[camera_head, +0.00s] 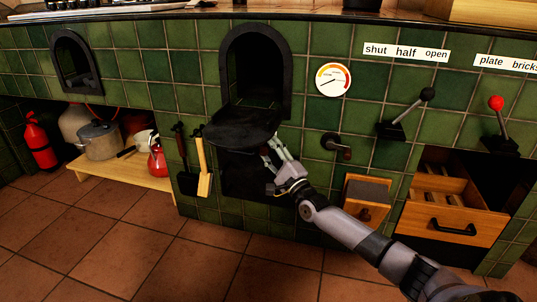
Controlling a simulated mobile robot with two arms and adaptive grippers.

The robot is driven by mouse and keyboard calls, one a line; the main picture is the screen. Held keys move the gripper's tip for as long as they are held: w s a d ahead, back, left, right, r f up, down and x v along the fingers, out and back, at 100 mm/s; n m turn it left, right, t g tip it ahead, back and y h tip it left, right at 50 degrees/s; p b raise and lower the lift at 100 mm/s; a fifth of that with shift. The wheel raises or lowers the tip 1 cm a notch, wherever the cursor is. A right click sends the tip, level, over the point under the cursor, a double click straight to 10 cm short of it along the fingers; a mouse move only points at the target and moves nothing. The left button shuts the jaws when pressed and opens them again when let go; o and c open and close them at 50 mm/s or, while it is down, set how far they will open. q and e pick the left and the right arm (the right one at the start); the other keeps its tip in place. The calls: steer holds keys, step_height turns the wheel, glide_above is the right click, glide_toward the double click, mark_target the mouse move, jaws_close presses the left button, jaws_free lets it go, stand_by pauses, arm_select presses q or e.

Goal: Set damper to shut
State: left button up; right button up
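The damper lever (411,110) has a black knob and sits on the green tiled wall below a label reading "shut half open". It tilts up to the right, with its knob below the word "open". My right gripper (268,168) is in front of the stove, just below and right of the lowered round oven door (243,127). Its fingers look spread, with nothing seen between them. It is well left of the damper lever and apart from it. I cannot tell whether it touches the door. My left gripper is not in view.
A red-knobbed lever (497,115) stands at right under "plate bricks". A gauge (332,80) and a small crank handle (338,145) are left of the damper. Below are an open wooden drawer (450,210) and a wooden box (366,198). Hearth tools (203,167) hang at left.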

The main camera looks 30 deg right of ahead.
steer(key=shift+w+r, duration=0.15)
steer(key=shift+w, duration=0.2)
jaws_close()
stand_by(0.4)
